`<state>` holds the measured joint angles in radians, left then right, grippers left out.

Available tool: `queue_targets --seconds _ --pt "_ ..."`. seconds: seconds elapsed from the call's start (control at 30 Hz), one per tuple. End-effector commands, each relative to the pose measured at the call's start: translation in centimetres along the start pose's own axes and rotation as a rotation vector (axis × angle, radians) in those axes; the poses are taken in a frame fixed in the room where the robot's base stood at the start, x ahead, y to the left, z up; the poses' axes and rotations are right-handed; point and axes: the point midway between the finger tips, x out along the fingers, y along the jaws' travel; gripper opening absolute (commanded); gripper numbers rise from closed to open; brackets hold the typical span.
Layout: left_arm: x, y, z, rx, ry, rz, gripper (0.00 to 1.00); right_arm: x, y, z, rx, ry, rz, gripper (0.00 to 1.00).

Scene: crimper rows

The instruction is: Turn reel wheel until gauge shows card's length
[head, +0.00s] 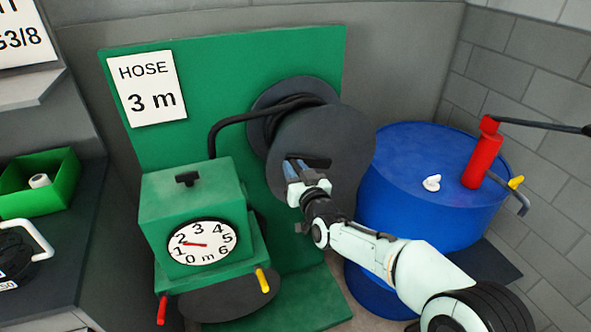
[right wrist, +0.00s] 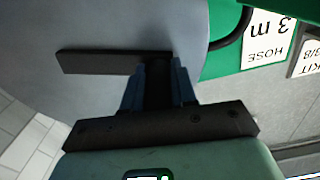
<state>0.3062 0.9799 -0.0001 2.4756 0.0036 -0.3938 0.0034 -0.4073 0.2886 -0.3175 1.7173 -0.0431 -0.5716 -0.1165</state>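The card (head: 147,88) on the green board reads "HOSE 3 m". The round gauge (head: 203,243) on the green box has a red needle pointing left, between 1 and 2 and close to 2. The reel wheel (head: 345,140) is a large dark grey disc with a dark crank bar (right wrist: 95,62) on its face. My right gripper (head: 303,172) is at the wheel's lower left. In the right wrist view its blue fingers (right wrist: 157,88) close on both sides of the dark crank handle. My left gripper is out of view.
A black hose (head: 235,118) runs from the reel into the green box (head: 190,195). A blue drum (head: 410,185) with a red pump (head: 482,155) stands at the right. A green bin (head: 40,190) sits on the left bench. Red and yellow levers project below the gauge.

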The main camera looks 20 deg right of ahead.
Motion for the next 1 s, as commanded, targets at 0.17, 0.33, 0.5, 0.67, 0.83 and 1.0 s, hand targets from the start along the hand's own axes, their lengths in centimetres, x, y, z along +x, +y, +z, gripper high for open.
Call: queue_targets --seconds 0.17,0.33,0.5,0.67,0.83,1.0 --pt "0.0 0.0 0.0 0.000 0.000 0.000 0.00 0.0 0.0 0.0 0.000 0.000 0.000 0.00" --pt "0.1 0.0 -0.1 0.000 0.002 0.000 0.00 0.0 0.1 -0.2 0.015 0.001 0.001 0.00" --pt "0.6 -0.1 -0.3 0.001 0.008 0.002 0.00 0.0 0.2 -0.8 0.073 0.003 0.000 0.00" --pt "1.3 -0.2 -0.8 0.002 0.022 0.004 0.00 -0.1 0.6 -1.8 0.178 0.003 0.002 0.00" --pt "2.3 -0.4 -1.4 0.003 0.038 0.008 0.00 -0.1 1.2 -3.1 0.329 0.004 0.001 0.00" --pt "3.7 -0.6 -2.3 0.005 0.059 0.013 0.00 -0.1 2.3 -4.4 0.491 0.004 0.002 0.00"
